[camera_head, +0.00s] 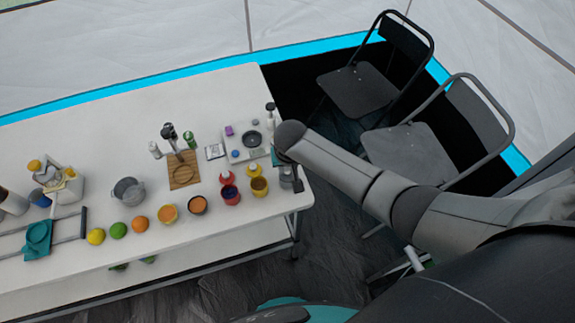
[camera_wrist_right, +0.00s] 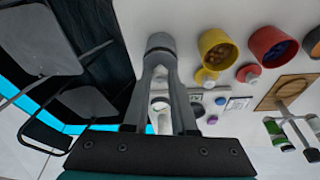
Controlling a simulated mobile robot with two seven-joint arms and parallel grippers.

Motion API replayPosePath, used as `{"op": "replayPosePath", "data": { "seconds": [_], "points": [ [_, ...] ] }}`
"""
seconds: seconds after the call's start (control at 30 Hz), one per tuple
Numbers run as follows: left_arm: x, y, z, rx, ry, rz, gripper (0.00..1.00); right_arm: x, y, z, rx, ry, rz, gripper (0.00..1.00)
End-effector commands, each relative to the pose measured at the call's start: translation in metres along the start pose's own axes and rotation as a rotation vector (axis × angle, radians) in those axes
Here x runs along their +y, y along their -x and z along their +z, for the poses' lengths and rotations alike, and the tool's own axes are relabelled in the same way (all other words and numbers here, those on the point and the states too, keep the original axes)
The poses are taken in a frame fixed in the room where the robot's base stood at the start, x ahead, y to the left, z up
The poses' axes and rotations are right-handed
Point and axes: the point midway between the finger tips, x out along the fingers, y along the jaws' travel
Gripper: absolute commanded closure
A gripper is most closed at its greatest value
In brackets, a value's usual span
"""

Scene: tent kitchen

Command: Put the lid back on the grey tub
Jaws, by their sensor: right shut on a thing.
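My right gripper (camera_head: 297,184) reaches down at the right end of the white table. In the right wrist view its two fingers (camera_wrist_right: 161,62) close on a small round grey thing (camera_wrist_right: 160,42). I take this to be the grey tub or its lid; I cannot tell which. In the head view a grey tub-like thing (camera_head: 286,174) shows beside the fingertips, partly covered by my arm. A grey pot with side handles (camera_head: 128,192) stands farther left on the table. No separate loose lid can be made out. My left gripper is not in view.
The white table (camera_head: 100,130) holds a yellow cup (camera_head: 259,187), a red cup (camera_head: 230,195), a wooden board (camera_head: 184,170), a white hob-like panel (camera_head: 246,141) and several fruits and bowls. Black folding chairs (camera_head: 360,90) stand beyond its right end. The table's back left is clear.

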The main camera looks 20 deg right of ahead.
Motion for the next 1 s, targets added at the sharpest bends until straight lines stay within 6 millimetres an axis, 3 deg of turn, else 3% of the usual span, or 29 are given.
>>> {"op": "replayPosePath", "data": {
  "seconds": [0.2, 0.23, 0.4, 0.53, 0.7, 1.0],
  "points": [
    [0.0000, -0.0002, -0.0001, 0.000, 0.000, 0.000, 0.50, 0.0001, -0.0002, 0.0001, 0.000, 0.000, 0.000, 1.00],
    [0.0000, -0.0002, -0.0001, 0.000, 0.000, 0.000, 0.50, 0.0001, -0.0002, 0.0001, 0.000, 0.000, 0.000, 0.73],
    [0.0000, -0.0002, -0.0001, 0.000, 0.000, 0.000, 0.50, 0.0002, -0.0001, 0.0000, 0.000, 0.000, 0.000, 0.54],
    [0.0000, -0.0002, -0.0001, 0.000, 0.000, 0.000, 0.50, 0.0002, -0.0001, -0.0001, 0.000, 0.000, 0.000, 0.40],
    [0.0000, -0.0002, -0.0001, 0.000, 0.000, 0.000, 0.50, 0.0003, -0.0001, -0.0001, 0.000, 0.000, 0.000, 0.40],
    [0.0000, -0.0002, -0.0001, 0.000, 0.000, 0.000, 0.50, 0.0003, -0.0001, -0.0001, 0.000, 0.000, 0.000, 0.10]
  ]
}}
